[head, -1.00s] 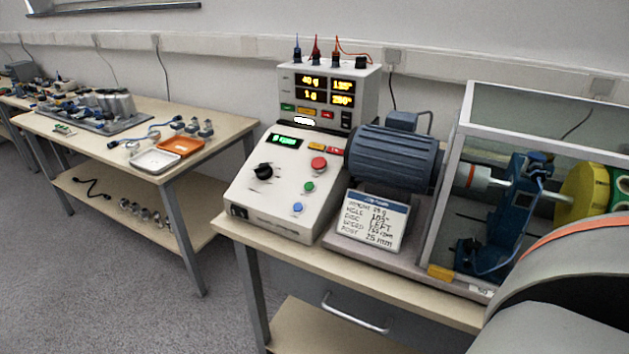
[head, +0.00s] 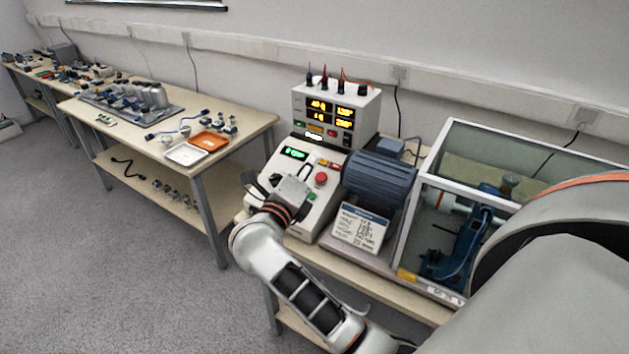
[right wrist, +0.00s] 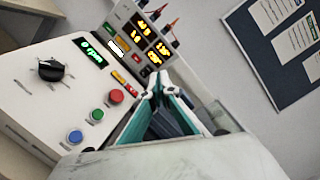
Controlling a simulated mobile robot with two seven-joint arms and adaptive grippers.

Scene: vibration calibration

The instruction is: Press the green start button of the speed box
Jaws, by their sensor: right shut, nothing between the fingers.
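The speed box (head: 325,212) is a pale sloped console on the right-hand table. Its green start button (head: 311,196) lies below a red button (head: 321,180). In the right wrist view the green button (right wrist: 96,115) is in plain sight between the red button (right wrist: 116,95) and a blue one (right wrist: 75,137). My right gripper (head: 305,172) is over the console's face, covering part of it in the head view. In the right wrist view its fingertips (right wrist: 157,88) are together and empty, right of the green button. I cannot tell whether they touch the panel. My left gripper is not in view.
A display unit (head: 337,110) with lit readouts stands behind the speed box. A motor (head: 379,180), a sign card (head: 360,228) and a glass-walled enclosure (head: 440,190) sit to its right. Another table (head: 235,134) with trays stands left, with open floor between.

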